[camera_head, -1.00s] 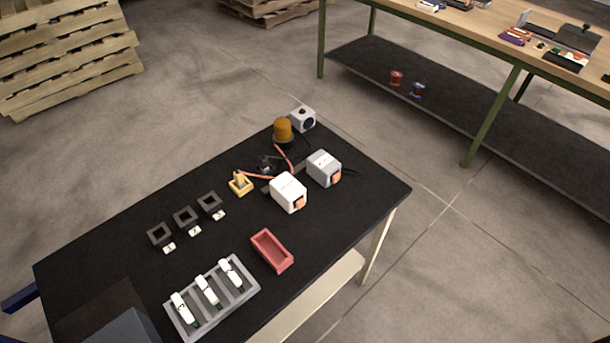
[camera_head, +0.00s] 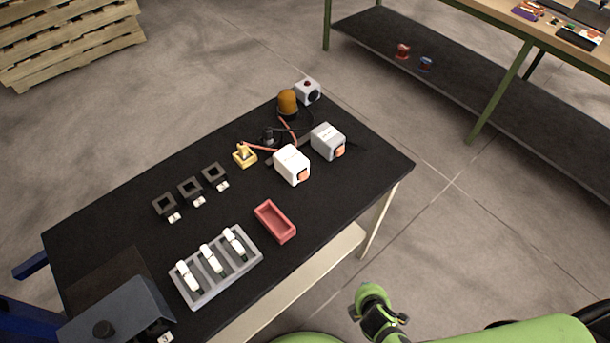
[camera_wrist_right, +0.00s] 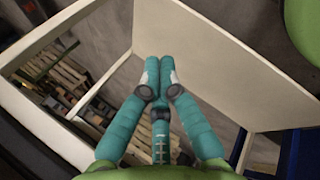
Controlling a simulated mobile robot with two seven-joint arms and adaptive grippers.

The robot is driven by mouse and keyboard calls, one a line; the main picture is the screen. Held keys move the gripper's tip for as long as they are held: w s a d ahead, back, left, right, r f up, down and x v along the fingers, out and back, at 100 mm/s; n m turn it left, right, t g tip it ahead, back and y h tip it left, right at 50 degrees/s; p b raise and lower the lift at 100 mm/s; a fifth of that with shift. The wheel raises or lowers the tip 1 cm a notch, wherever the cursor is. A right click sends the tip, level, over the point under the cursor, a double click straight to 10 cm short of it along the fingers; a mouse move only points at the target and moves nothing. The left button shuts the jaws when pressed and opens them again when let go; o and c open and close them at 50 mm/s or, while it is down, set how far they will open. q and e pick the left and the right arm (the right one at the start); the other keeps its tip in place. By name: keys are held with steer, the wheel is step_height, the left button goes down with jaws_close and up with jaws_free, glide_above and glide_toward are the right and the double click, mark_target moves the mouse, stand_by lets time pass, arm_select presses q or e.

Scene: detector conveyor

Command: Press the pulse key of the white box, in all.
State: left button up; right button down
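The white box (camera_head: 292,163) stands on the black table in the head view, with an orange key (camera_head: 303,175) on its lower front side. A similar pale grey box (camera_head: 328,141) with its own orange key (camera_head: 340,152) stands just right of it. My right gripper (camera_wrist_right: 162,70) shows in the right wrist view; its teal fingers meet at the tips with nothing seen between them. It is away from the white box, which that view does not show. My right arm is low at the right in the head view. My left gripper is not in view.
The black table (camera_head: 345,190) also bears an amber lamp (camera_head: 287,103), a yellow block (camera_head: 244,154), a red tray (camera_head: 275,222), a grey rack (camera_head: 215,268) of white pieces and black holders (camera_head: 190,190). Cables run behind the boxes. A workbench stands at upper right.

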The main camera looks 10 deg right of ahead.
mark_target(314, 195)
steer(key=w+d+r+n+t+h, duration=0.1)
steer(key=w+r+n+t, duration=0.25)
steer(key=w+r, duration=0.4)
steer(key=w+r+n+t+h, duration=0.2)
steer(key=w+r+n, duration=0.25)
steer(key=r, duration=0.65)
steer(key=a+n+t+y, duration=0.1)
steer(key=a+n, duration=0.1)
steer(key=n, duration=0.3)
steer(key=w+a+r+n+t+y, duration=0.1)
steer(key=a+n, duration=0.2)
steer(key=n, duration=0.1)
steer(key=w+a+r+n+t+y, duration=0.1)
steer(key=a+n+y, duration=0.1)
steer(key=n, duration=0.3)
steer(key=shift+w+a+n, duration=0.25)
steer(key=shift+a+n, duration=0.05)
steer(key=shift+a+f+n+y, duration=0.1)
steer(key=shift+a+n+y, duration=0.3)
steer(key=shift+n, duration=0.4)
steer(key=shift+w+a, duration=0.1)
steer(key=shift+w+a, duration=0.8)
steer(key=shift+w, duration=0.4)
steer(key=shift+w+a, duration=0.8)
steer(key=shift+w, duration=0.4)
steer(key=shift+w+a, duration=0.8)
steer(key=shift+w, duration=0.4)
